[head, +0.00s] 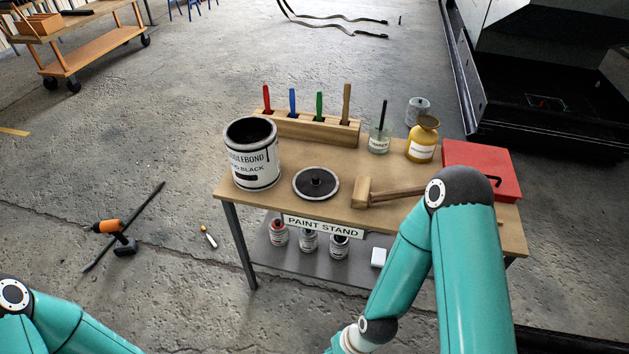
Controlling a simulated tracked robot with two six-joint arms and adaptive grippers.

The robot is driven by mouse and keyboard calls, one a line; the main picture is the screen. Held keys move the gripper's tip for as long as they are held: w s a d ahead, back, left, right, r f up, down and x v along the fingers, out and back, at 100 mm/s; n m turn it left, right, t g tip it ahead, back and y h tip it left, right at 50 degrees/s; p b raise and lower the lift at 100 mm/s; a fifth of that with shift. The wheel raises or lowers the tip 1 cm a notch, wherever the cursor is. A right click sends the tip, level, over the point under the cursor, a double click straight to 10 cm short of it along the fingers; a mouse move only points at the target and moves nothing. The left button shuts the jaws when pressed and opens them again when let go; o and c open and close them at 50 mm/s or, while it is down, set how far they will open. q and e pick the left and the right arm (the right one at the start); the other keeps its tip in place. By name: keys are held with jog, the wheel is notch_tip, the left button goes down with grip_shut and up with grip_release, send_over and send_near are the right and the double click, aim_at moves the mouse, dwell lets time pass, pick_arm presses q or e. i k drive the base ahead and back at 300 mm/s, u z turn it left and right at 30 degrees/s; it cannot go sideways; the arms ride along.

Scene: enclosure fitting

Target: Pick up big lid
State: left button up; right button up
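The big lid (316,184) is a round, dark disc with a light rim and a small knob in its middle. It lies flat on the wooden paint stand (290,206), near its front edge, to the right of the large open paint can (254,165). My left arm shows at the lower left and my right arm at the lower right, in front of the stand. Both of my grippers are outside the picture. Nothing covers the lid.
A wooden mallet (362,193) lies right of the lid. A brush rack (308,130) stands behind it. A glass jar (380,140), yellow bottle (423,140) and red case (482,168) are farther right. A drill (112,232) and dark rod (150,203) lie on the floor.

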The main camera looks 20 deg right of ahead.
aim_at(314, 183)
jog(key=i, duration=0.9)
